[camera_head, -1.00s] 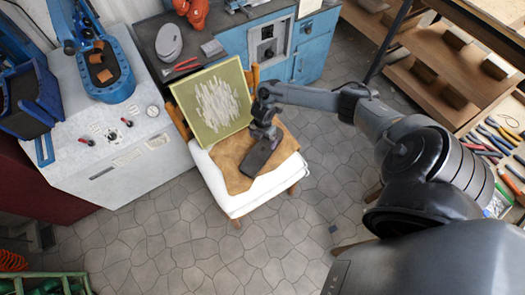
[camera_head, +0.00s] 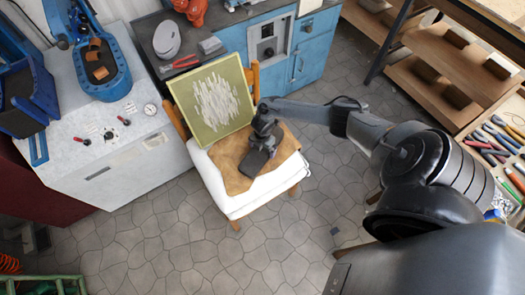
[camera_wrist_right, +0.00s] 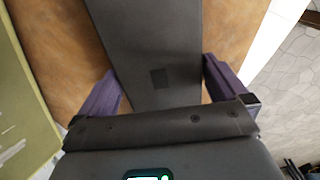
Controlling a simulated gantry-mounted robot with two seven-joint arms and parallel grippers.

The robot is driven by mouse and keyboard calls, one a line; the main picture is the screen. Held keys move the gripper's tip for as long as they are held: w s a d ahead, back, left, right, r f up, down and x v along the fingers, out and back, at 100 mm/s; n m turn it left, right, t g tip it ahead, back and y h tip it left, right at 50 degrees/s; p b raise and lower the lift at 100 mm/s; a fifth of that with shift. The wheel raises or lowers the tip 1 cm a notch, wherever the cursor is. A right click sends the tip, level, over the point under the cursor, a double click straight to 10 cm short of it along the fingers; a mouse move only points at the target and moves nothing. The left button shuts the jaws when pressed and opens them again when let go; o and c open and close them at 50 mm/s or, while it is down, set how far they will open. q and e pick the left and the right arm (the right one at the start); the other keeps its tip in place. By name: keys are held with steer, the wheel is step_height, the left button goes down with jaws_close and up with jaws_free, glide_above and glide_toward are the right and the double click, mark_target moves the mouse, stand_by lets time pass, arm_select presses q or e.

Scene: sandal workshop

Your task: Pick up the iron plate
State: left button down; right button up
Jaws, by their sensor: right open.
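The iron plate (camera_head: 252,164) is a flat dark grey slab lying on a brown leather piece (camera_head: 228,152) on the white chair seat (camera_head: 230,200). My right gripper (camera_head: 264,142) is over the plate's far end and hides part of it. In the right wrist view, the plate (camera_wrist_right: 150,35) runs lengthwise between the two purple fingers of my open right gripper (camera_wrist_right: 160,80). My left gripper is not in view.
A framed green panel with white strokes (camera_head: 214,98) leans against the chair back beside my right gripper. A white machine (camera_head: 110,140) stands left, a blue cabinet (camera_head: 278,60) behind. Wooden shelves (camera_head: 430,85) and tools are at right. The floor (camera_head: 200,255) in front is clear.

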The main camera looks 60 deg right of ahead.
steer(key=c, duration=1.6)
steer(key=shift+r, duration=0.1)
steer(key=shift+c, duration=0.8)
steer(key=shift+w+r, duration=0.1)
steer(key=shift+r, duration=0.05)
